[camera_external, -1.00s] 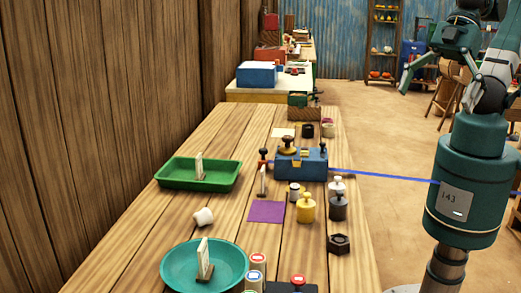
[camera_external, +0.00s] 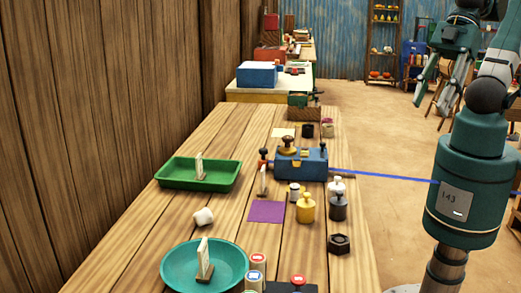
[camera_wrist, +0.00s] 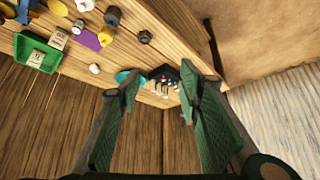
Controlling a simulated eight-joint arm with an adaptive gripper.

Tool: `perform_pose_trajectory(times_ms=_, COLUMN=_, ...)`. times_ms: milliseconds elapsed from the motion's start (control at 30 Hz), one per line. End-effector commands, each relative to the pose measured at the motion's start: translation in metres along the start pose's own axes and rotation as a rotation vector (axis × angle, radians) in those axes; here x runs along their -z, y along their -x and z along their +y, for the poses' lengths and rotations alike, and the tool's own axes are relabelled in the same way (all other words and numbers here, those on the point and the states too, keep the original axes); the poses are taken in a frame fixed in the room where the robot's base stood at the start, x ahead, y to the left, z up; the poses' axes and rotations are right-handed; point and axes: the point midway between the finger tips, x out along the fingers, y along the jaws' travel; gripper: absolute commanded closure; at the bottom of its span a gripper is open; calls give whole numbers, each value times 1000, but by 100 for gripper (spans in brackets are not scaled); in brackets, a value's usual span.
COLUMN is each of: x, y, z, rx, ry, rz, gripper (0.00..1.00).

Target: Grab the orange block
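I cannot make out a clear orange block. The bench lies beyond the fingertips there.
A green tray (camera_external: 172,184) and a teal dish (camera_external: 172,273) each hold a white card on a stand. A purple square (camera_external: 266,212), a yellow weight (camera_external: 306,211) and a black hex nut (camera_external: 339,244) lie nearby. A blue strip runs from the blue box towards my arm.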

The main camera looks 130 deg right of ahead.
Motion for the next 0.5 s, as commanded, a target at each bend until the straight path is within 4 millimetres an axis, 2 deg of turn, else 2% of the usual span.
perform_pose_trajectory(times_ms=267, x=12, y=-6, z=15, rx=-23, ry=-61, rz=-20, gripper=64)
perform_pose_trajectory(times_ms=500, x=32, y=-18, z=45, rx=-66, ry=-177, rz=-59, gripper=64)
